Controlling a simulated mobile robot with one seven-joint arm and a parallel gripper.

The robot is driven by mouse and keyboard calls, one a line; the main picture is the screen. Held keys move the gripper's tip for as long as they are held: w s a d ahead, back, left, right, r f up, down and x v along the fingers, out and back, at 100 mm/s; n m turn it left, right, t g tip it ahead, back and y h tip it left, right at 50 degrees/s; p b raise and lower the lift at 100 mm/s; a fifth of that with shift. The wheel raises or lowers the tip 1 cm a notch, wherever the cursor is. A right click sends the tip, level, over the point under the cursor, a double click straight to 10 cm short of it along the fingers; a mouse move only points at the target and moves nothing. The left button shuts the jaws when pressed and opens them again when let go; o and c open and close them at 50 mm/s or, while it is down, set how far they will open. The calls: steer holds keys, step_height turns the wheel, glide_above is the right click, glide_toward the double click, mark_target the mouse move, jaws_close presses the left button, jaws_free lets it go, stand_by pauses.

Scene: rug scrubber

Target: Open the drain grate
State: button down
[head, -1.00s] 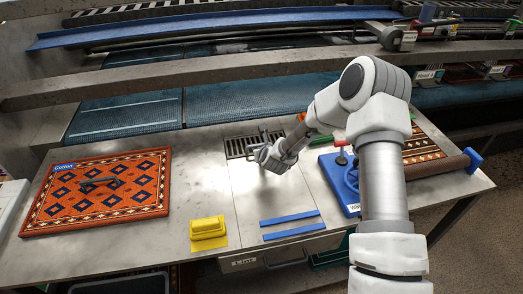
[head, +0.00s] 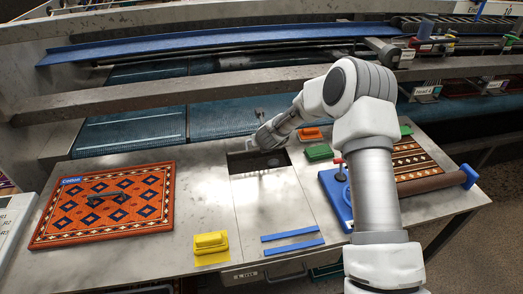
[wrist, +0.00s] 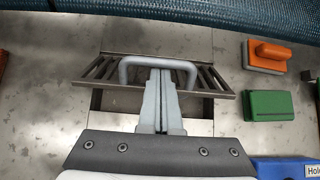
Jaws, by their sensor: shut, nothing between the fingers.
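The drain grate (wrist: 222,80) is a dark metal frame with slats and a light grey loop handle (wrist: 127,68). In the wrist view it looks tilted up off its opening. The dark, uncovered drain opening (head: 262,163) shows at the back of the metal counter in the head view. My gripper (wrist: 159,72) is shut, with its narrow fingers at the handle loop and nothing between them. In the head view my gripper (head: 262,138) is behind the opening. The wrist hides the middle of the grate, and I cannot tell whether the fingers touch the handle.
An orange brush (head: 311,133) and a green block (head: 318,152) lie right of the opening. A patterned rug (head: 105,205) lies left. A metal beam (head: 230,91) crosses behind the counter.

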steer(key=w+a+r+p, duration=0.2)
steer(key=w+p, duration=0.7)
steer(key=shift+w+r, duration=0.2)
steer(key=shift+r, duration=0.15)
steer(key=shift+w, duration=0.1)
steer(key=shift+d, duration=0.1)
stand_by(0.6)
